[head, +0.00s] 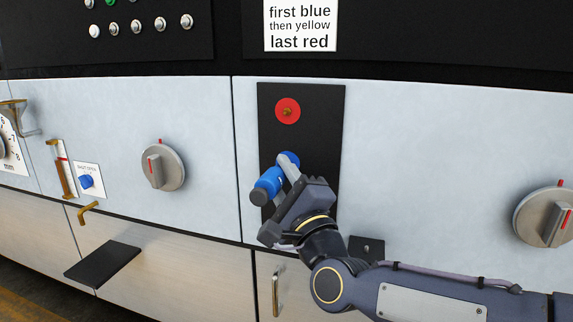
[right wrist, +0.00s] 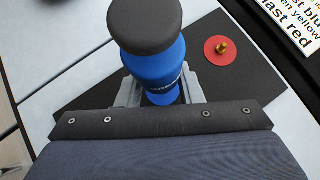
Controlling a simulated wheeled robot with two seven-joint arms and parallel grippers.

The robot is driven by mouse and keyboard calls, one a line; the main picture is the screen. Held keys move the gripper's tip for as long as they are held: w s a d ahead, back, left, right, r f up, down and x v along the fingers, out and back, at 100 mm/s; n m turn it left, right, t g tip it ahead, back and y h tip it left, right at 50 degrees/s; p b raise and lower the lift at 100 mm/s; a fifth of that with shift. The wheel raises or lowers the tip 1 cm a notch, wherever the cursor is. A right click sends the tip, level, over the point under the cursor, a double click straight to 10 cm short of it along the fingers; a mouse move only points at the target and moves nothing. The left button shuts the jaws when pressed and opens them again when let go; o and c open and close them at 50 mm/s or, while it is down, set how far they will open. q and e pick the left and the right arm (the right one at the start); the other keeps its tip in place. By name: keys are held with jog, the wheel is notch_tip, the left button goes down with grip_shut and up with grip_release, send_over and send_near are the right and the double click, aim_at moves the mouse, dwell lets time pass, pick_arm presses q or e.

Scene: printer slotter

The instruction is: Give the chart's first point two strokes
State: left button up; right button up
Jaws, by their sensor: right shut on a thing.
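The chart (head: 300,26) is a white card at the top, reading "first blue then yellow last red"; part of it also shows in the right wrist view (right wrist: 296,22). My right gripper (head: 287,177) is shut on a blue cylindrical tool (head: 267,186) with a dark end cap. The tool is tilted in front of a black plate (head: 317,120); it also shows between the fingers in the right wrist view (right wrist: 152,70). A red disc (head: 288,111) with a brass fitting is on the plate above the gripper. The gripper and tool hide the plate's lower part. My left gripper is out of view.
Grey dials stand out on the panel at left (head: 162,167) and right (head: 545,215). A brass lever (head: 62,168), a blue knob (head: 87,181) and a dark shelf (head: 103,262) are lower left. Small knobs (head: 136,26) line the top left. The panel beside the plate is clear.

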jog(key=shift+w+d, duration=0.2)
jog(key=shift+w, duration=0.4)
jog(key=shift+w+d, duration=0.2)
jog(key=shift+w, duration=0.35)
dwell(0.6)
jog(key=o, duration=1.1)
jog(key=shift+c, duration=0.2)
jog(key=shift+s, duration=0.1)
